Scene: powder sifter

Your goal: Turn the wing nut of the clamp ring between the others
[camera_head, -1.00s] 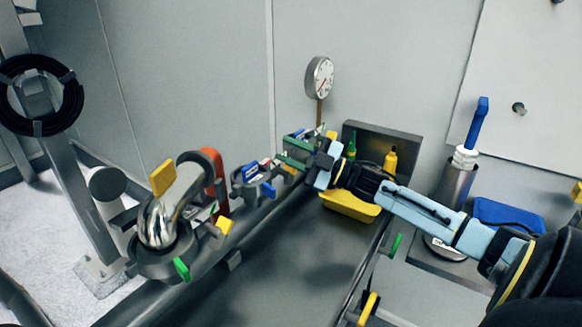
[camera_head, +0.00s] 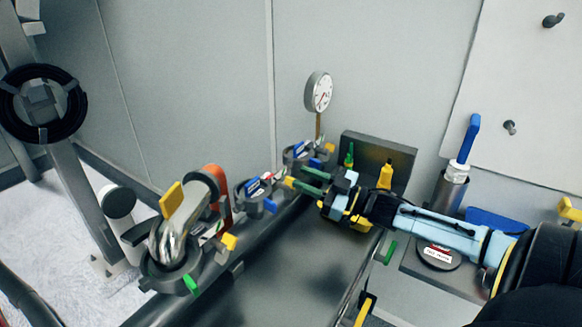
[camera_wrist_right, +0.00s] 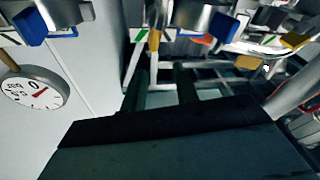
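Three clamp rings stand in a row along the dark bench: a near one (camera_head: 165,276), a middle one (camera_head: 254,205) and a far one (camera_head: 300,160). The middle ring has blue tabs and a yellow wing nut (camera_head: 289,183) on its right side. My right gripper (camera_head: 302,180) points left at this nut, its two green fingers apart. In the right wrist view the yellow wing nut (camera_wrist_right: 154,40) appears ahead of the spread fingers (camera_wrist_right: 160,75), towards the left one. I cannot tell whether they touch it. My left gripper is not in view.
A dial gauge (camera_head: 319,90) stands behind the far ring. A dark box (camera_head: 378,150) with a yellow bottle (camera_head: 386,175) is behind my right wrist. A blue-handled tool (camera_head: 469,138) stands upright at right. The bench top (camera_head: 285,265) in front is clear.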

